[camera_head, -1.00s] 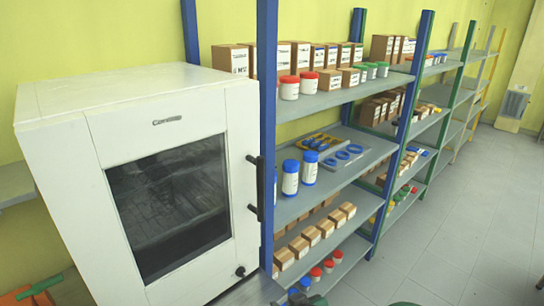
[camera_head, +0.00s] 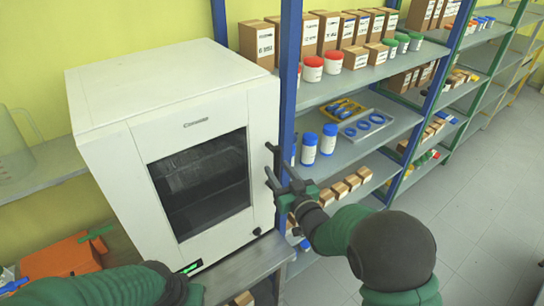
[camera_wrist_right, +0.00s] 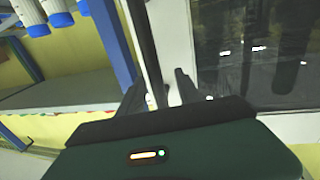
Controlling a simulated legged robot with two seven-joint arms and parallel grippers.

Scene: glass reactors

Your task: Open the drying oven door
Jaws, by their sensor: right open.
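The drying oven (camera_head: 150,95) is a white box with a dark glass window (camera_head: 205,185) in its front door. The door looks shut. A black upright handle (camera_head: 274,160) stands at the door's right edge. My right gripper (camera_head: 279,181) is at the handle, coming from the lower right. In the right wrist view the handle bar (camera_wrist_right: 146,50) runs down between the two spread fingers of my right gripper (camera_wrist_right: 160,95). The fingers look apart, and I cannot tell whether either touches the bar. My left arm shows at the bottom left; its gripper is not in view.
A blue post (camera_head: 290,75) and shelves with boxes and jars (camera_head: 308,148) stand close right of the oven. A grey bench (camera_head: 240,268) carries the oven. An orange object (camera_head: 62,257) lies left of it. The floor (camera_head: 490,200) at right is clear.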

